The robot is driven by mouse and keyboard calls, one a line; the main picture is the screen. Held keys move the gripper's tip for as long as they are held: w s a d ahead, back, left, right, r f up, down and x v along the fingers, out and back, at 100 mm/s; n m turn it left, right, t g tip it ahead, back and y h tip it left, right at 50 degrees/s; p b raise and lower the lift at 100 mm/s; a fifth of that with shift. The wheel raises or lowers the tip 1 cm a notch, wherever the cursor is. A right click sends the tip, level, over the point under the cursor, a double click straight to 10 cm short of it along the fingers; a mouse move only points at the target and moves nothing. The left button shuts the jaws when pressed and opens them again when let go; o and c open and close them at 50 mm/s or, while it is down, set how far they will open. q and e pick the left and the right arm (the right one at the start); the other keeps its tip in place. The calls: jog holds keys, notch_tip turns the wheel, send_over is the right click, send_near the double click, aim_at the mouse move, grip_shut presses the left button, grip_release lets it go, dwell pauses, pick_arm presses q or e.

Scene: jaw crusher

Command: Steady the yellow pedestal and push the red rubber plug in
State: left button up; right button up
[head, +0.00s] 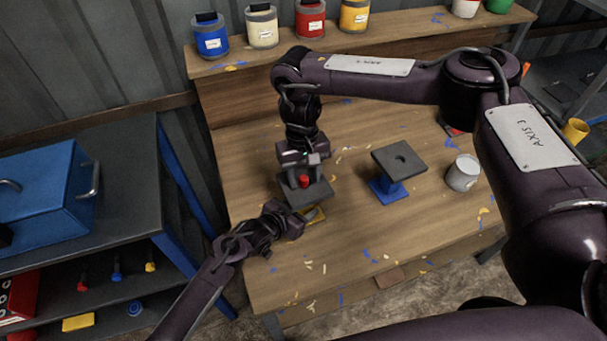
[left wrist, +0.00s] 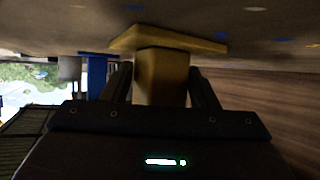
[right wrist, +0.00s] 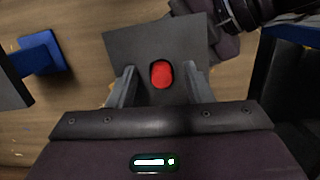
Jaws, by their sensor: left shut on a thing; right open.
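The yellow pedestal shows in the left wrist view (left wrist: 160,75), its post between the fingers of my left gripper (left wrist: 160,88). In the head view only its yellow base (head: 313,216) shows, below a dark square top plate (head: 310,194). My left gripper is shut on the post under the plate. The red rubber plug (head: 304,181) stands at the middle of the dark plate; it also shows in the right wrist view (right wrist: 161,74). My right gripper (right wrist: 160,80) is open above the plate, with a finger on each side of the plug. How deep the plug sits cannot be told.
A blue pedestal (head: 391,188) with a dark holed plate stands to the right. A white can (head: 463,173) is beyond it. Paint pots line the back shelf (head: 240,66). Coloured scraps litter the wooden table (head: 350,262); its front is mostly free.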

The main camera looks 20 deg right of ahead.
notch_tip(320, 180, up, 12)
jog(key=w, duration=0.1)
jog(key=shift+w+f, duration=0.15)
jog(key=shift+w, duration=0.15)
jog(key=shift+a, duration=0.1)
pick_arm(q)
jog(key=o, duration=0.8)
jog(key=shift+o, duration=0.2)
jog(key=v, duration=1.1)
jog(key=shift+s+a+r, duration=0.1)
jog(key=shift+a, duration=0.1)
jog(key=shift+s+a+r, duration=0.1)
jog(key=shift+s+a, duration=0.05)
jog(key=shift+a, duration=0.05)
